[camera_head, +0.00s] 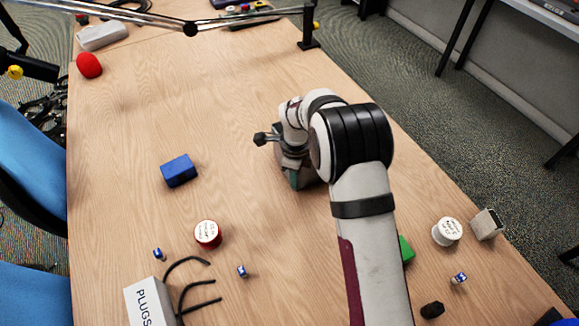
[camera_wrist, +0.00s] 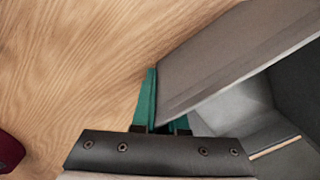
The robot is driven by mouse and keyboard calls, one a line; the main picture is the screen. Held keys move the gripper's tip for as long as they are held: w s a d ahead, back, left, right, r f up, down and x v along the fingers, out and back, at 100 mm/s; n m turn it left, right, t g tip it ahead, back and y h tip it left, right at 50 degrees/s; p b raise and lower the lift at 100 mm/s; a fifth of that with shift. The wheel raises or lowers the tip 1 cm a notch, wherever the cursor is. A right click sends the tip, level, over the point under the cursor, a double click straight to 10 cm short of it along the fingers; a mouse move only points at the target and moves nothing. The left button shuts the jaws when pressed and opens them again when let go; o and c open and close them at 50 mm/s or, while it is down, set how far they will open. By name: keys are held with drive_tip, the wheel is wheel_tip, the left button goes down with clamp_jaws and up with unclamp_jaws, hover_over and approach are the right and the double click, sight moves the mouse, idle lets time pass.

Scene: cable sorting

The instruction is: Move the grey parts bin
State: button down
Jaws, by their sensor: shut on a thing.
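The grey parts bin (camera_wrist: 235,55) fills the right of the wrist view, showing a wide sloping outer wall and an open, pale grey inside. My gripper (camera_wrist: 165,112) has its teal fingers at the bin's near wall, shut on it at the lower left end of that wall. In the head view my gripper (camera_head: 294,178) points down near the middle of the table. My arm hides most of the bin there, so its full outline and whether it touches the table cannot be told.
A blue block (camera_head: 179,170) lies left of my gripper. A red spool (camera_head: 207,234), black cables (camera_head: 187,285) and a PLUGS box (camera_head: 149,303) are at front left. A white spool (camera_head: 447,231) and a green block (camera_head: 406,249) are at right.

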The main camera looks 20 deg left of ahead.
drive_tip(key=shift+s+d, duration=3.55)
drive_tip(key=shift+s, duration=0.1)
drive_tip(key=c, duration=0.9)
unclamp_jaws()
drive_tip(key=shift+o, duration=0.2)
wheel_tip(320, 180, up, 16)
drive_tip(key=shift+s, duration=0.3)
drive_tip(key=shift+f, duration=0.1)
